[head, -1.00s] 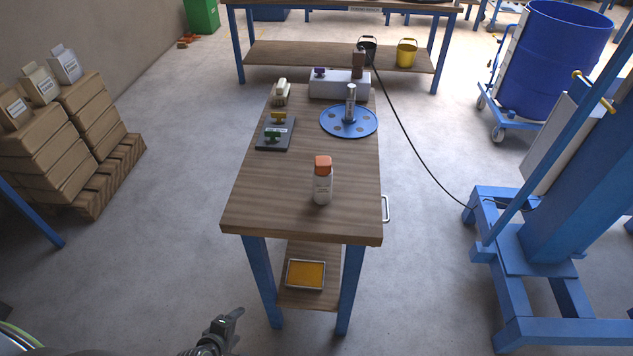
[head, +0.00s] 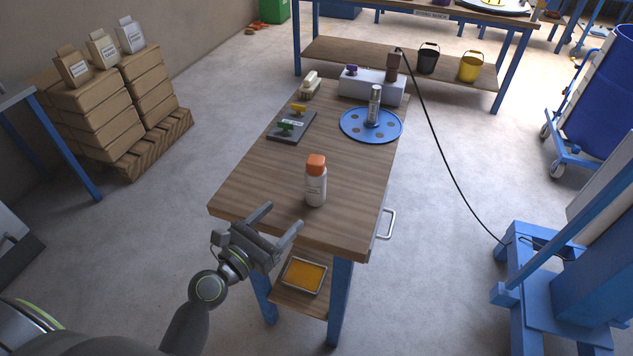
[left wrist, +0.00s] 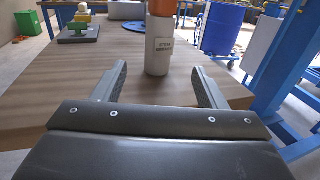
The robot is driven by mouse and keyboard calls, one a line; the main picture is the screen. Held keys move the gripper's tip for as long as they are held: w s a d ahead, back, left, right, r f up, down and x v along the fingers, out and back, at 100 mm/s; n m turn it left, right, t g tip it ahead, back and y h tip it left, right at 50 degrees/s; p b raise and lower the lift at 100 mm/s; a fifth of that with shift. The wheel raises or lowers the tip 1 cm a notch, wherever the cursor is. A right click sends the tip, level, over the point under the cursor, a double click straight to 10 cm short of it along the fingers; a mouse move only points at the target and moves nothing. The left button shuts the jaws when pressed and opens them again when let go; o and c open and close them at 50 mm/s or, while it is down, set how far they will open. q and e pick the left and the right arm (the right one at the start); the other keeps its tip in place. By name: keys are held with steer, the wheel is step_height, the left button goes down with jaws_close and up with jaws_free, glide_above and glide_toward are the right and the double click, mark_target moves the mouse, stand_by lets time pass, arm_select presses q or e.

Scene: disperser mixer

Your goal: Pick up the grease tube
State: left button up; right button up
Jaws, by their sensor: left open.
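The grease tube, a white cylinder with an orange cap (head: 316,182), stands upright on the wooden table near its front edge. In the left wrist view the tube (left wrist: 160,45) stands ahead of and between the open fingers, its cap cut off by the top edge. My left gripper (head: 278,219) is open and empty at the table's front edge, short of the tube and to its left; it also shows in the left wrist view (left wrist: 157,88). My right gripper is not in view.
The wooden table (head: 255,185) also holds a blue disc (head: 356,134) with a metal cylinder, a dark plate (head: 290,126) with green and yellow pieces, and a grey box (head: 365,92) at the back. The tabletop around the tube is clear. A drawer handle (head: 387,224) juts out right.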

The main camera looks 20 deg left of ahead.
mark_target(310, 188)
arm_select(q)
steer(key=x, duration=0.8)
steer(key=shift+w+d+f+p, duration=0.1)
steer(key=shift+w+p, duration=0.05)
steer(key=shift+p, duration=0.25)
steer(key=shift+x, duration=2.75)
steer(key=c, duration=1.1)
